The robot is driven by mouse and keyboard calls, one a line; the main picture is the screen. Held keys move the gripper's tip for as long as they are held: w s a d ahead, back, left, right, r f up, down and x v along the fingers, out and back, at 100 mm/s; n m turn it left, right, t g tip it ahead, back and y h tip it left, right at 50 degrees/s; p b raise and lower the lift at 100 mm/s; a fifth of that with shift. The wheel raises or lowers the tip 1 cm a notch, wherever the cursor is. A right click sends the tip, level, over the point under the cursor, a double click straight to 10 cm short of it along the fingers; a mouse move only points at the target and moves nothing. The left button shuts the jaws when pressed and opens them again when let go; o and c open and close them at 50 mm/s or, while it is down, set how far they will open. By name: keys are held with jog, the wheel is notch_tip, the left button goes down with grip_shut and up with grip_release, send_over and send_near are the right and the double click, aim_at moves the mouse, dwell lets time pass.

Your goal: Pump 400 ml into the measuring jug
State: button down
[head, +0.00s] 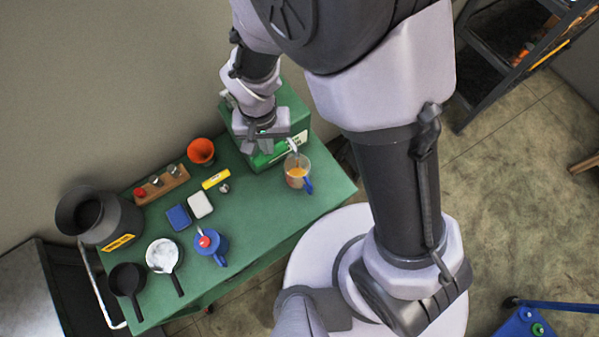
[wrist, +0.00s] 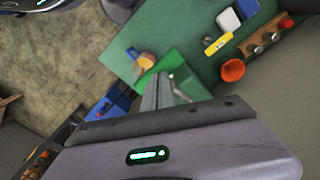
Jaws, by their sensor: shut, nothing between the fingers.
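The measuring jug (head: 297,172) is clear with a blue handle and holds some orange liquid. It stands on the green table below a pale spout (head: 292,146) at the front of a green box-shaped dispenser (head: 296,117). The jug also shows in the wrist view (wrist: 146,62), just beyond my fingers. My gripper (head: 258,148) is shut and empty, pointing down over the dispenser. Its fingertips show in the wrist view (wrist: 160,79). The dispenser's green top (wrist: 188,82) lies partly behind the fingers. I cannot tell whether they touch it, and the liquid level is not readable.
An orange funnel (head: 201,150), a wooden rack (head: 162,184), a yellow item (head: 216,179), blue (head: 178,217) and white (head: 200,205) blocks and a blue jug (head: 213,248) lie left of the dispenser. A dark canister (head: 122,222) and two pans stand further left.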

notch_tip(320, 180, down, 8)
jog(key=b, duration=0.7)
dwell(0.3)
notch_tip(320, 180, up, 12)
jog(key=p, duration=0.8)
jog(key=shift+p, duration=0.3)
jog(key=shift+f, duration=0.15)
dwell(0.4)
